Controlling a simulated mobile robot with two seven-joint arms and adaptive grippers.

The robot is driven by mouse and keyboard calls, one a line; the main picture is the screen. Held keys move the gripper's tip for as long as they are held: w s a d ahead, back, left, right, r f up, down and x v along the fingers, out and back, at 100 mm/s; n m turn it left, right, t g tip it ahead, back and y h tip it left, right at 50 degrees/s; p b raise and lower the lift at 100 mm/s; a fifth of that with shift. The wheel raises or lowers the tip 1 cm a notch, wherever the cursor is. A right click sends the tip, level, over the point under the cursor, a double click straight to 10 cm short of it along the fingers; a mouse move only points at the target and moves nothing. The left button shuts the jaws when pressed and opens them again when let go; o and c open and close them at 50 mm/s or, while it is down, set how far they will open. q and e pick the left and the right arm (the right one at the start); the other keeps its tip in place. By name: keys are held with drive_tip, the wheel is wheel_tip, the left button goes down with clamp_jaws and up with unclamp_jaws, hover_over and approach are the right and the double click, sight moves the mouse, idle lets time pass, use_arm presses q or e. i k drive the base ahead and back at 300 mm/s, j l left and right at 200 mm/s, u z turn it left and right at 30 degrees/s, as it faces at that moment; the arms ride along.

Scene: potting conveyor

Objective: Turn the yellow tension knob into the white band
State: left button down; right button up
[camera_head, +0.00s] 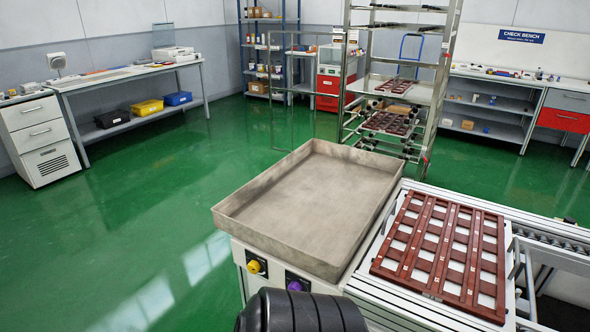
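The yellow tension knob (254,267) sits on a small dark plate on the front face of the white machine, below the grey tray's near left corner. It is small here. I cannot make out a white band or which way the knob points. Neither of my grippers shows in the head view. A black, ribbed rounded part of my own body stands at the bottom edge, right of the yellow knob and apart from it in the picture.
A purple knob (295,284) is right of the yellow one. A shallow grey metal tray (225,219) tops the machine, empty. A red-brown slatted frame (443,254) lies on the conveyor at right. A wheeled rack (437,95) stands behind. Green floor (110,240) at left is clear.

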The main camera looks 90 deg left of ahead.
sight(253, 267)
drive_tip(key=u, duration=3.05)
